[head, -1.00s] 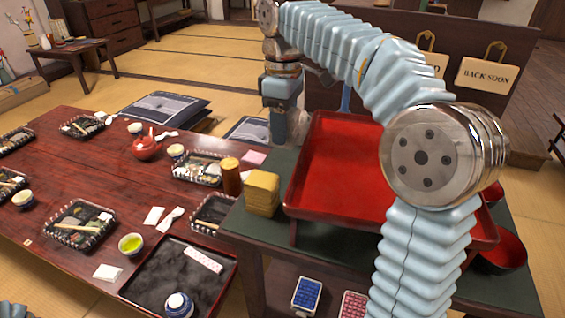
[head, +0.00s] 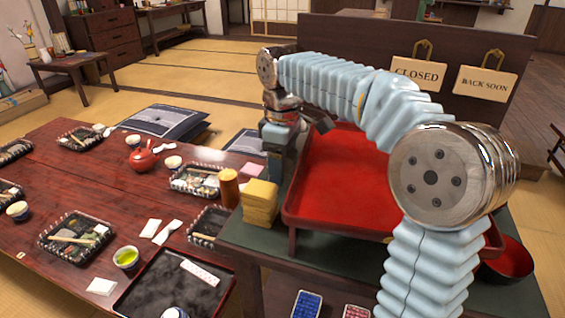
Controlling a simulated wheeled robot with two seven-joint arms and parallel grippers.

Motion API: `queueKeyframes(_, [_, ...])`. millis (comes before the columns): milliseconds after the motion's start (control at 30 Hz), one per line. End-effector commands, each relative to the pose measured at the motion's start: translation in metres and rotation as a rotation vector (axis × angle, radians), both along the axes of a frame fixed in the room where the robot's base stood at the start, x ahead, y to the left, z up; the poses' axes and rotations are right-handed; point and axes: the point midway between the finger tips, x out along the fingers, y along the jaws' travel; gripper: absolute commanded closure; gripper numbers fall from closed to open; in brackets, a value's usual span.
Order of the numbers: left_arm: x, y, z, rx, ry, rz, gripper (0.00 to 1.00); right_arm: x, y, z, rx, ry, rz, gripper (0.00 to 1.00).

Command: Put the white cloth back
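I cannot make out for certain which thing is the white cloth. Small flat white pieces lie on the dark red table, one near the middle (head: 150,228) and one near the front (head: 102,287). My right gripper (head: 275,172) points down at the far left corner of the red tray, behind the yellow stack. Its fingers are small and seen from the side, so I cannot tell whether they are open or hold anything. My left gripper is not in view.
The large red tray (head: 335,205) stands on the dark green-topped stand, partly behind my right arm. A yellow stack (head: 260,203) and a brown cylinder (head: 229,188) stand left of it. A red bowl (head: 508,258) is at the right. A black tray (head: 150,290) lies on the table.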

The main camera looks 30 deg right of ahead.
Motion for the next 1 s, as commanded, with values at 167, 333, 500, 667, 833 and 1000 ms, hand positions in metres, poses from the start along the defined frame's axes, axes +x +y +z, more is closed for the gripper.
queueKeyframes(167, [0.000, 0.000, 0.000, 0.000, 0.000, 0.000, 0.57, 0.000, 0.000, 0.000, 0.000, 0.000, 0.000, 0.26])
queueKeyframes(333, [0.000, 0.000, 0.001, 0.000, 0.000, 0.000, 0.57, 0.000, 0.000, 0.002, 0.000, 0.000, 0.001, 0.26])
queueKeyframes(500, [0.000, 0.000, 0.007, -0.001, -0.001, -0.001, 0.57, 0.001, 0.000, 0.023, 0.000, -0.003, 0.000, 0.26])
queueKeyframes(667, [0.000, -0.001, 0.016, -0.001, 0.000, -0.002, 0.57, 0.001, 0.000, 0.062, 0.000, -0.004, 0.000, 0.26])
queueKeyframes(833, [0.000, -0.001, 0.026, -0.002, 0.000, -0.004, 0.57, 0.001, 0.000, 0.098, 0.000, -0.001, -0.001, 0.26])
queueKeyframes(1000, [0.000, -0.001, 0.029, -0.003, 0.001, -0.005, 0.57, 0.001, 0.000, 0.118, -0.001, 0.001, -0.001, 0.26])
